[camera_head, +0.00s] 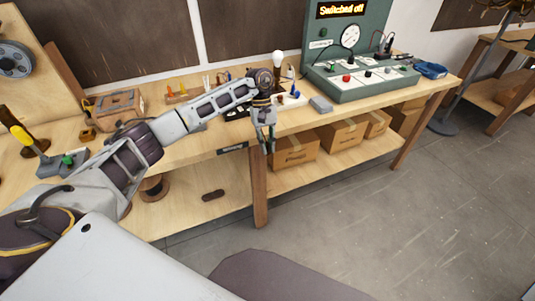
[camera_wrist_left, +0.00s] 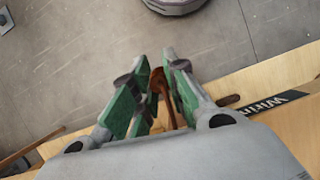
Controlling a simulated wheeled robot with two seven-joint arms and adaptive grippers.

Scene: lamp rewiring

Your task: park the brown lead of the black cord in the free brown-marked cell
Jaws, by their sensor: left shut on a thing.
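My left gripper (camera_head: 267,147) hangs pointing down at the front edge of the bench in the head view. In the left wrist view its green-padded fingers (camera_wrist_left: 155,75) are close together around a thin brown strand (camera_wrist_left: 159,88), which looks like the brown lead. The strand bends down between the pads, and its ends are hard to see. I cannot make out the black cord or the brown-marked cell; my left arm covers part of the bench. My right gripper is not in view.
A green test panel (camera_head: 365,84) with a sign reading "Switched off" (camera_head: 341,9) stands on the right of the bench. A bulb (camera_head: 278,63) stands behind my left wrist. A grey block (camera_head: 321,104) lies near the front edge.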

